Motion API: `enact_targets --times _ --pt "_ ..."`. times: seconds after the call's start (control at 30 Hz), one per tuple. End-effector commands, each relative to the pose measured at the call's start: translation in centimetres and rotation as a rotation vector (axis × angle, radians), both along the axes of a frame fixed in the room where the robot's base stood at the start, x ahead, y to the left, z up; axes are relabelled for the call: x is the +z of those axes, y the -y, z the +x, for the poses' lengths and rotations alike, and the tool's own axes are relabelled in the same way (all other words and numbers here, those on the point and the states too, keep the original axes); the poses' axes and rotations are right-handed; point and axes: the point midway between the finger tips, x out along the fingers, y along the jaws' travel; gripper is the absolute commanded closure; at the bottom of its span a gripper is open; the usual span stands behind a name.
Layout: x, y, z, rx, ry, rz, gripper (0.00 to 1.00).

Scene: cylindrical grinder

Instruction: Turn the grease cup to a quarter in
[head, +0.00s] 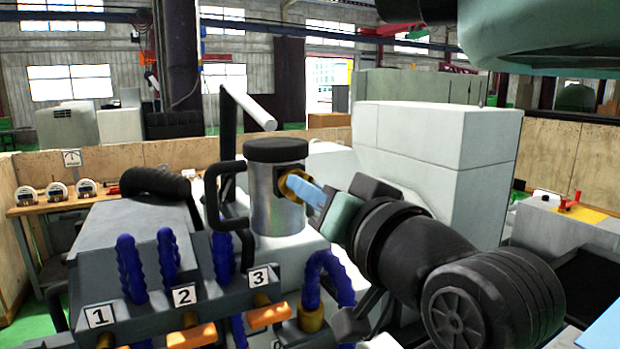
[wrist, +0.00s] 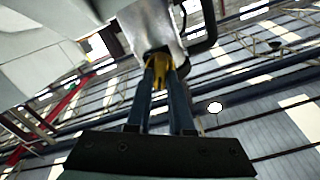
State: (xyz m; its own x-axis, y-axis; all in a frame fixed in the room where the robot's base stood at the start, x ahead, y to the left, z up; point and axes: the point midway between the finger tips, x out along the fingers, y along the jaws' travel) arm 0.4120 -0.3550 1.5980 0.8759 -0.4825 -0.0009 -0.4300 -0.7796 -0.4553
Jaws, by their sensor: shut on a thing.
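The grease cup (wrist: 157,61) is a small yellow brass fitting on the side of an upright metal cylinder (head: 277,215) with a black cap. In the head view the brass of the cup (head: 284,173) shows at the cylinder's right side, partly hidden by my fingers. My gripper (head: 297,185) reaches in from the right with its blue fingers. In the wrist view my gripper (wrist: 158,72) has its two fingertips on either side of the brass, shut on it. The cup's turn angle cannot be read.
A manifold with blue hoses and number plates (head: 184,296) stands in front at left. A large pale machine housing (head: 435,150) stands behind my arm. Dial gauges (head: 57,192) sit on a bench at far left.

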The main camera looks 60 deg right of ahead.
Motion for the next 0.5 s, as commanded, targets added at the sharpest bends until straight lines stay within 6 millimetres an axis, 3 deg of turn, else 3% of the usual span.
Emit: enact_targets --times 0.5 --pt "0.13 0.04 0.02 0.001 0.238 0.433 1.00"
